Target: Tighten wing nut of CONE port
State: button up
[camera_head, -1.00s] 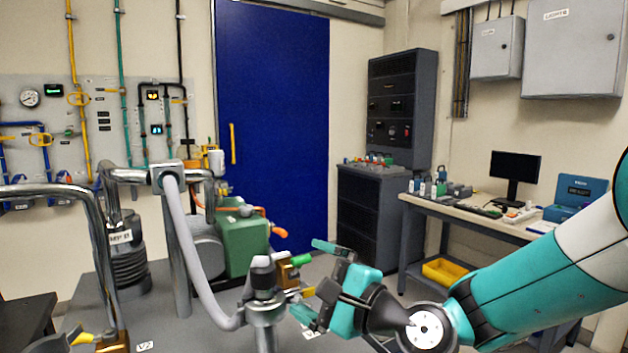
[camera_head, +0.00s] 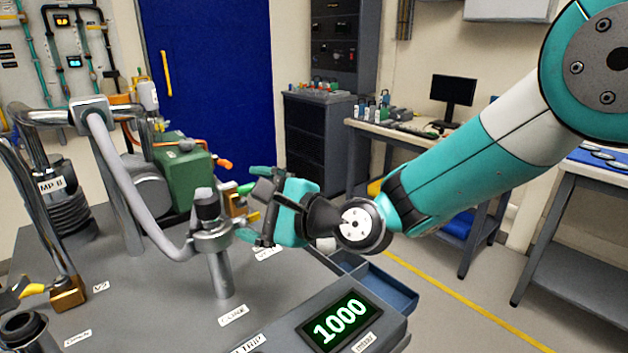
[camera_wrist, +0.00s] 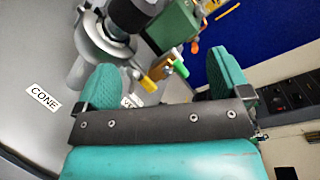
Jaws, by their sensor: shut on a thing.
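The CONE port is a grey flange (camera_head: 213,238) with a dark cap (camera_head: 206,204) on a metal post, beside the label CONE (camera_head: 233,316). At its right side sits a brass fitting (camera_head: 237,204) with a yellow wing (camera_wrist: 150,82) and a green tip (camera_wrist: 180,69); I take the yellow-winged part as the wing nut. My gripper (camera_head: 247,212) reaches in from the right, shut on the wing nut. Its teal fingers (camera_wrist: 165,82) stand wide apart on either side of the fitting. Their contact with the nut cannot be made out.
A green pump (camera_head: 183,170) stands behind the port. A grey hose (camera_head: 133,195) curves into the flange from the left. A display reading 1000 (camera_head: 340,320) is at the front right of the grey bench top (camera_head: 150,295).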

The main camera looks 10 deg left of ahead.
jog(key=shift+w+d+r, duration=0.2)
jog(key=shift+w+r, duration=0.05)
jog(key=shift+r, duration=0.15)
jog(key=shift+s+d+f+b, duration=0.2)
jog(key=shift+d+f+b, duration=0.1)
jog(key=shift+d+b, duration=0.4)
jog(key=c, duration=1.1)
jog(key=shift+s+d+f+b, duration=0.65)
jog(key=shift+s+d+b, duration=0.5)
jog(key=shift+d+b, duration=1.15)
jog(key=shift+s+d+f+b, duration=0.7)
jog(key=shift+s+d+b, duration=0.55)
jog(key=shift+d, duration=2)
jog(key=shift+s+d+f+b, duration=0.65)
jog(key=shift+s+d+b, duration=0.4)
jog(key=shift+d+b, duration=1.3)
jog(key=shift+c, duration=0.2)
jog(key=shift+d+p, duration=0.4)
